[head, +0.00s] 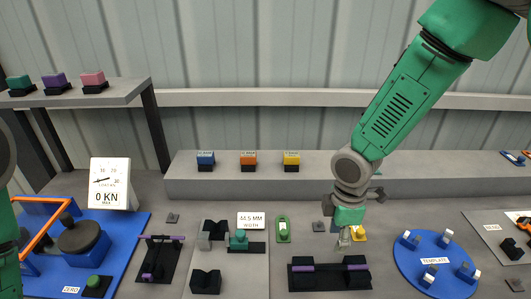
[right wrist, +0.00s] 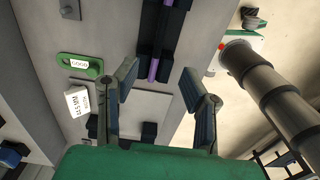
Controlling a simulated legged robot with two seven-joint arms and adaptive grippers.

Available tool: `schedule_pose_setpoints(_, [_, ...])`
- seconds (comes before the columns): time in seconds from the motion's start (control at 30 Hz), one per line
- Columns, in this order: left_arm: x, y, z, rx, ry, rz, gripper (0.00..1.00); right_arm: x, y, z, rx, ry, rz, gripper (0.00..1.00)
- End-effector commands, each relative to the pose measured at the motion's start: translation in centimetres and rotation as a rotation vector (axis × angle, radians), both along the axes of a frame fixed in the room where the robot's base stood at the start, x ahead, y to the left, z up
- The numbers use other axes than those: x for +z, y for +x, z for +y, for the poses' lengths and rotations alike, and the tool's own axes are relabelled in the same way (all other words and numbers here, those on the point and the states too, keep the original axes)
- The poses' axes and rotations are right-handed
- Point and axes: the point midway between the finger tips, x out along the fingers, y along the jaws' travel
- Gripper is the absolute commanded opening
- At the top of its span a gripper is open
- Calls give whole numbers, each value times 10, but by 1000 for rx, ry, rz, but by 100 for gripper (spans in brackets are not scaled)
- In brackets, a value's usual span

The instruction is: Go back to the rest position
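My right gripper (head: 344,238) hangs over the middle right of the bench, pointing down, above and behind a black holder with a purple rod (head: 328,268). In the right wrist view its two fingers (right wrist: 158,92) stand well apart with nothing between them. The purple rod (right wrist: 153,68) shows beyond the fingertips, apart from them. A small yellow piece (head: 359,234) is partly hidden behind the gripper in the head view.
A blue base with an orange frame (head: 38,230) and a gauge (head: 109,184) stand at left. A fixture with a width display (head: 251,220) and a green tag (head: 283,229) are left of the gripper. A round blue template (head: 437,265) lies at right. Coloured blocks sit on a raised ledge (head: 350,181) behind.

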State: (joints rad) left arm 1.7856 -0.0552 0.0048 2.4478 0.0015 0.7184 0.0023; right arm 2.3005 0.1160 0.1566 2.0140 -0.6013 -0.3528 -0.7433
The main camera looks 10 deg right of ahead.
Motion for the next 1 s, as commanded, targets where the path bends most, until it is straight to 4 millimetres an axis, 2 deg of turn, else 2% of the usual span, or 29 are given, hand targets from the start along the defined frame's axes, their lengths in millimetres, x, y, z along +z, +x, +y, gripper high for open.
schedule_pose_setpoints(0.07, [0, 0, 0, 0, 0, 1, 46, -7, -6, 2, -21, 10, 8, 38])
schedule_pose_setpoints(0.17, [-1, 3, 0, 0, 0, 1, 46, -32, -29, 8, -129, 51, 36, 38])
schedule_pose_setpoints(0.27, [-1, 3, 0, 0, 0, 2, 46, -73, -74, 17, -358, 107, 78, 38])
schedule_pose_setpoints(0.3, [-1, 3, 0, 0, 0, 2, 46, -91, -96, 19, -477, 122, 95, 38])
schedule_pose_setpoints(0.4, [-1, 3, 0, 0, 0, 2, 46, -122, -145, 16, -763, 127, 110, 38])
schedule_pose_setpoints(0.53, [-1, 3, 0, 0, 0, 2, 46, -144, -197, 1, -1060, 87, 91, 38])
schedule_pose_setpoints(0.7, [-1, 2, 0, 0, 0, 3, 46, -154, -256, -28, -1365, -5, 18, 38])
schedule_pose_setpoints(1.0, [-73, 2, 0, 0, 0, 3, 46, -224, -241, -25, -1343, 14, -16, 38])
